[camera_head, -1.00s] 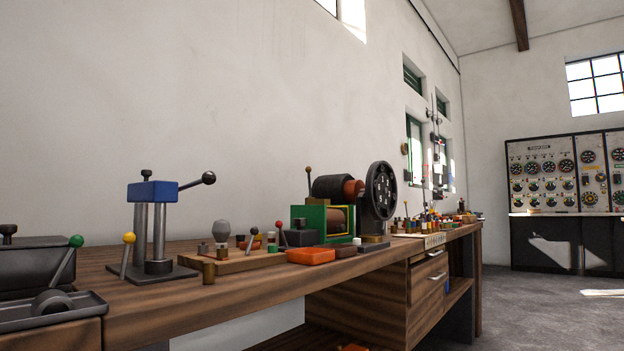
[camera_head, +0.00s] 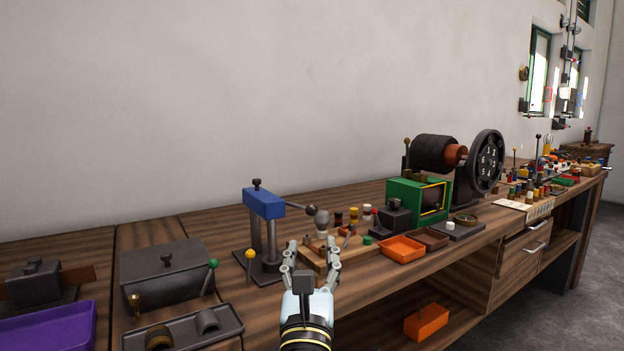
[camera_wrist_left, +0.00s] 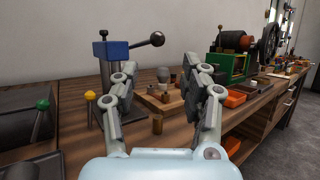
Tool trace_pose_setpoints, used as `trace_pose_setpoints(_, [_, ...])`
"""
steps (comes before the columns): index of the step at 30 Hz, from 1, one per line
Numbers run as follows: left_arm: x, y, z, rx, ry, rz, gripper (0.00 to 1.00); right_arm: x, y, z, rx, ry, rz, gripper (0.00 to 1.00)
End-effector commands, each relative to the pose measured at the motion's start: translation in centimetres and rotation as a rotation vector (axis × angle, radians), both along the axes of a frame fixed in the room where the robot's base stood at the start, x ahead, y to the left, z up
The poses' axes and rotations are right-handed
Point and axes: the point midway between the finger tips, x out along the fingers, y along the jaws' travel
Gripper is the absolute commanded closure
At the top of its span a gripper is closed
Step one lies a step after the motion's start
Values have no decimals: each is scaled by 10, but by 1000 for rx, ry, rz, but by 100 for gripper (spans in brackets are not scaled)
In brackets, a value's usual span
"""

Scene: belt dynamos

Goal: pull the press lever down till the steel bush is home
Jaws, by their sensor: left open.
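The press has a blue head (camera_head: 264,203) on two steel columns above a dark base plate (camera_head: 262,272). Its lever (camera_head: 292,206) sticks out to the right and ends in a black ball. In the left wrist view the lever ball (camera_wrist_left: 157,39) stands slightly higher than the blue head, beyond and above my fingers. My left gripper (camera_head: 312,250) is open and empty, in front of and below the lever ball, apart from it. I cannot make out the steel bush for sure. A small brass-brown cylinder (camera_wrist_left: 157,124) stands between my fingers in the wrist view, farther off. My right gripper is not seen.
A yellow-knobbed rod (camera_head: 250,265) stands left of the press front. A wooden board (camera_head: 335,255) with small parts lies to its right, then an orange tray (camera_head: 401,247) and a green machine (camera_head: 418,198). A dark lidded box (camera_head: 165,270) is at left. The wall stands behind.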

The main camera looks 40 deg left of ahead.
Motion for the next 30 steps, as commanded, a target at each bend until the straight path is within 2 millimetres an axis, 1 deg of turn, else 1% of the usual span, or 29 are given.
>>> trace_pose_setpoints(1, [2, 3, 7, -20, -20, 1, 55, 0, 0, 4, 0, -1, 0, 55])
trace_pose_setpoints(5, [14, 12, 15, -28, -31, 1, 55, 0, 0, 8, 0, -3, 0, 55])
trace_pose_setpoints(12, [52, 36, 34, -22, -26, 1, 55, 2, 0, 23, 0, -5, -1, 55])
trace_pose_setpoints(18, [75, 51, 43, -23, -25, 1, 55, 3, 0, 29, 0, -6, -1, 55])
trace_pose_setpoints(23, [81, 55, 45, -25, -24, 1, 55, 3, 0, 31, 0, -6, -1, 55])
trace_pose_setpoints(30, [82, 56, 45, -24, -23, 1, 55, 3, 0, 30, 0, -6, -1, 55])
